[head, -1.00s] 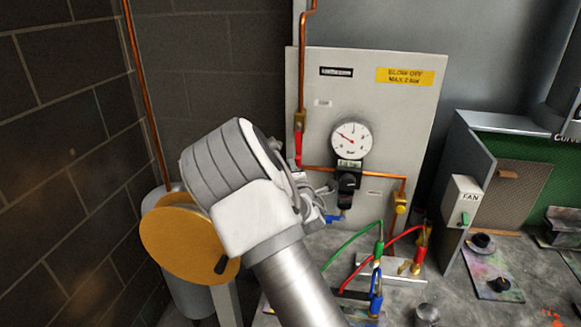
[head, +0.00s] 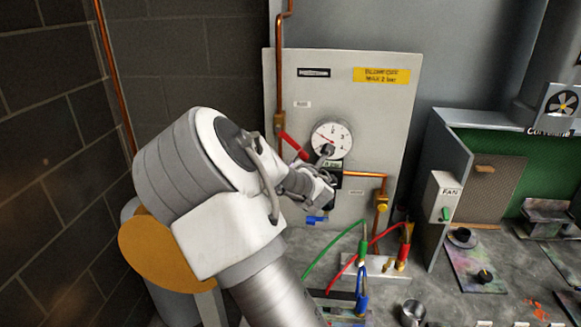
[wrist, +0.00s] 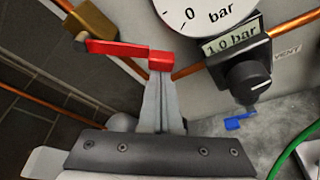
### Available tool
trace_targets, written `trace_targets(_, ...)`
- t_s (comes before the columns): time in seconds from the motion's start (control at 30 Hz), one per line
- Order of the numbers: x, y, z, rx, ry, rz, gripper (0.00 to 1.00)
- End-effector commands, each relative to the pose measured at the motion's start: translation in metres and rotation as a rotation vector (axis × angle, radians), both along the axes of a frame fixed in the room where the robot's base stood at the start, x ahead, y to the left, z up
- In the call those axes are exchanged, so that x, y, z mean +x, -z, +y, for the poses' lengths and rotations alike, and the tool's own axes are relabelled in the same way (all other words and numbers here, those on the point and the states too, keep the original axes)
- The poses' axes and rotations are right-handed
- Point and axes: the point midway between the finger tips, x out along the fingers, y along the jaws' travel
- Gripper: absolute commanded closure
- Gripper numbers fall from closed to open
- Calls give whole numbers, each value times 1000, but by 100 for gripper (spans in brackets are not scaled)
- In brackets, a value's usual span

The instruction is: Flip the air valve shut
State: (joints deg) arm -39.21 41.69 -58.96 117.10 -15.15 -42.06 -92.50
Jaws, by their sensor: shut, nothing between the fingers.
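The air valve has a brass body (head: 279,123) on the copper pipe and a red lever (head: 293,145). In the head view the lever slants down to the right, between upright and level. In the wrist view the brass body (wrist: 90,28) is at the upper left, and the red lever (wrist: 125,50) runs right from it. My gripper (wrist: 160,75) is shut and empty. Its fingertips are at the lever's free end and appear to touch it from below in the wrist view. In the head view my arm partly hides the fingers and the panel behind.
A pressure gauge (head: 331,139) is close right of the lever, with a display and black regulator knob (wrist: 247,78) below. A blue handle (wrist: 239,121) is lower. Red and green hoses (head: 335,246) cross the bench. A fan switch box (head: 440,203) stands right.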

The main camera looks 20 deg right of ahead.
Motion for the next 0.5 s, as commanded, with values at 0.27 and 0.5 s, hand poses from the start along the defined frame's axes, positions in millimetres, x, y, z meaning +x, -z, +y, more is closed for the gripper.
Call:
trace_targets(0.27, -7, -22, -16, -244, 0, 98, 100)
trace_targets(0.5, -10, -41, -25, -441, -1, 179, 100)
